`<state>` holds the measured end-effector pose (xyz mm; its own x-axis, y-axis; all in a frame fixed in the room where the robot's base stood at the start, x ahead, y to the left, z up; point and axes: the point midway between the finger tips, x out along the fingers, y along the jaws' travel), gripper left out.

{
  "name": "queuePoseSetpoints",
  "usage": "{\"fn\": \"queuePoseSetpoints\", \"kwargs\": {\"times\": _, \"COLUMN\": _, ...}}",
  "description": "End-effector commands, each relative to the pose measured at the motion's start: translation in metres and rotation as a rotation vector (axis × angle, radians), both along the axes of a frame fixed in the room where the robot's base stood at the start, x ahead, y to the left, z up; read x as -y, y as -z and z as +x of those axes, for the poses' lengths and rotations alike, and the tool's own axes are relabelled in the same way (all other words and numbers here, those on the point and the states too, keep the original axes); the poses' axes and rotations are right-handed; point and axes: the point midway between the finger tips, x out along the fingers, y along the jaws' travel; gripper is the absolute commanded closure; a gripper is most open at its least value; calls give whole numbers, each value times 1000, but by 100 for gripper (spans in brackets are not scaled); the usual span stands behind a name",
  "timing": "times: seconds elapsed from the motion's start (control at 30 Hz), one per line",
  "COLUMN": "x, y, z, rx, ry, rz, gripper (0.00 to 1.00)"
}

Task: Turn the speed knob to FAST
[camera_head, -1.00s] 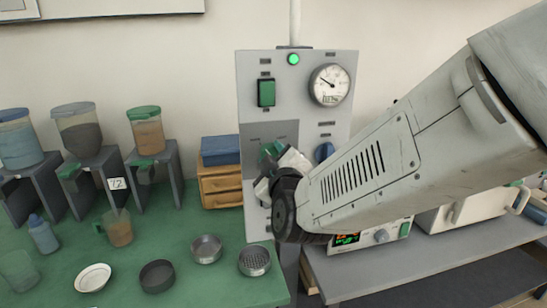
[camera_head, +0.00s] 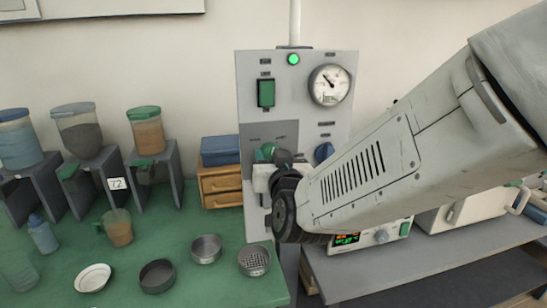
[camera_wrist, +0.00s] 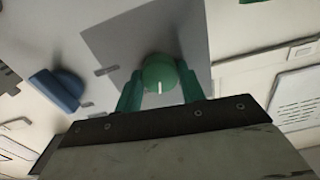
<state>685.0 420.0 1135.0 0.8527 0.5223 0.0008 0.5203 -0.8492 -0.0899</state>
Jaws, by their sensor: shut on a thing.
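The green speed knob (camera_wrist: 158,72) sits on a darker grey patch of the panel in the wrist view. Its white pointer mark points down the picture, toward my gripper's body. My gripper (camera_wrist: 160,68) has its two green fingers on either side of the knob, shut on it. In the head view a little of the green knob (camera_head: 266,152) shows at the upper left of my gripper (camera_head: 273,158), whose wrist hides much of that area. Small labels sit above the knob, too small to read.
The grey control panel (camera_head: 246,85) carries a round gauge (camera_head: 329,85), a lit green lamp (camera_head: 293,59), a green switch (camera_head: 266,93) and a blue knob (camera_head: 324,152). The blue knob also shows in the wrist view (camera_wrist: 58,88). Dishes stand on the green table (camera_head: 205,290) at left.

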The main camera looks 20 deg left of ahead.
Motion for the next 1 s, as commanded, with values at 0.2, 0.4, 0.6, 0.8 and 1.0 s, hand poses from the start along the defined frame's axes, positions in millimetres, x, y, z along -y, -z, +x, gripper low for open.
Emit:
{"fn": "queuePoseSetpoints", "kwargs": {"times": 0.2, "x": 0, "y": 2, "z": -1, "rx": -105, "ry": -2, "rz": 162, "gripper": 84}}
{"fn": "queuePoseSetpoints", "kwargs": {"times": 0.4, "x": 0, "y": 2, "z": -1, "rx": -183, "ry": -2, "rz": 288, "gripper": 84}}
{"fn": "queuePoseSetpoints", "kwargs": {"times": 0.6, "x": 0, "y": 3, "z": -1, "rx": -235, "ry": -1, "rz": 373, "gripper": 84}}
{"fn": "queuePoseSetpoints", "kwargs": {"times": 0.8, "x": 0, "y": 3, "z": -1, "rx": -264, "ry": -1, "rz": 420, "gripper": 84}}
{"fn": "queuePoseSetpoints", "kwargs": {"times": 1.0, "x": 0, "y": 3, "z": -1, "rx": -274, "ry": -1, "rz": 435, "gripper": 84}}
